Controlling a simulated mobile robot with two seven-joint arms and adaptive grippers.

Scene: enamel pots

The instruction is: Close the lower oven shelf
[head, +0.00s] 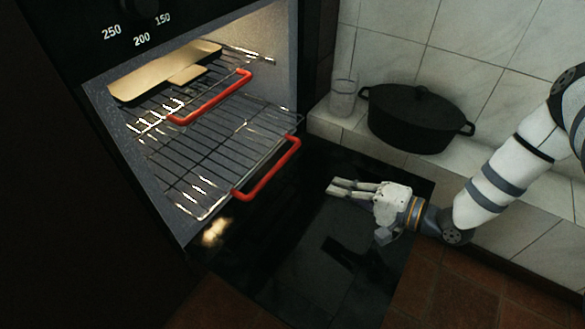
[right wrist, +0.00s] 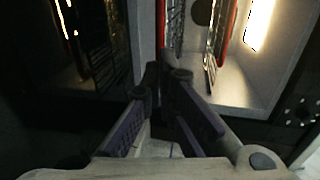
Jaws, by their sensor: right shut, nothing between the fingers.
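The lower oven shelf (head: 215,150) is a wire rack with a red front handle (head: 268,168). It is pulled part-way out, its handle over the open oven door. The upper shelf (head: 158,122), also with a red handle (head: 210,98), sits further in. My right gripper (head: 333,188) is to the right of the lower handle, apart from it, above the dark door. Its fingers are closed together and empty; they also show in the right wrist view (right wrist: 162,72). Red edges and racks show beyond the fingers there. My left gripper is out of view.
The black oven door (head: 300,260) lies open below the shelves. A tan tray (head: 160,75) rests on the upper shelf. A black lidded pot (head: 415,120) and a glass (head: 343,98) stand on the tiled counter (head: 400,160) at the right.

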